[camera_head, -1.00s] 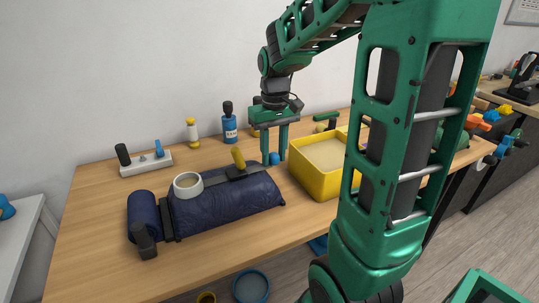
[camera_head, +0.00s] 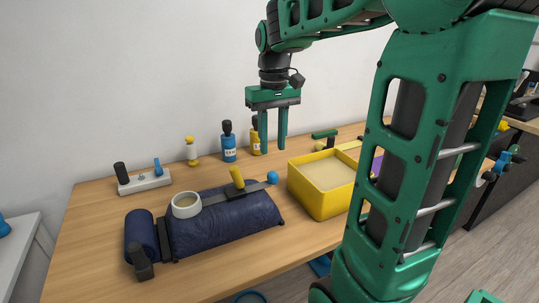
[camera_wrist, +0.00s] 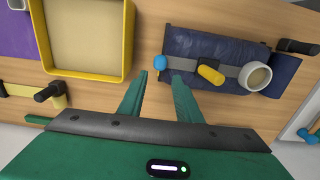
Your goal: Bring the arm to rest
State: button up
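My gripper (camera_head: 273,148) is green, points straight down and hangs above the table near its back edge, between the dark blue roll and the yellow bin. Its two fingers are apart with nothing between them. In the wrist view the open fingers (camera_wrist: 160,82) also show empty, with the wooden table below. My green arm reaches in from the right in the head view and hides part of the table's right side.
On the wooden table (camera_head: 90,235) lies a dark blue roll (camera_head: 225,215) with a white cup (camera_head: 186,205) on it. A yellow bin (camera_head: 318,204), a blue ball (camera_head: 272,177), a blue bottle (camera_head: 229,150), a yellow bottle (camera_head: 255,137) and a grey block with pegs (camera_head: 145,183) stand around it.

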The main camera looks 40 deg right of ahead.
jog(key=shift+r, duration=0.35)
dwell(0.3)
jog(key=s+f+m, duration=0.2)
jog(key=s+f, duration=0.4)
jog(key=s, duration=0.4)
jog(key=s+f+m, duration=0.2)
jog(key=s+f, duration=0.3)
jog(key=s, duration=0.6)
jog(key=shift+s+a+f, duration=0.2)
jog(key=shift+a+f, duration=0.15)
jog(key=shift+a, duration=0.1)
jog(key=shift+w+f, duration=0.25)
jog(key=shift+w, duration=0.4)
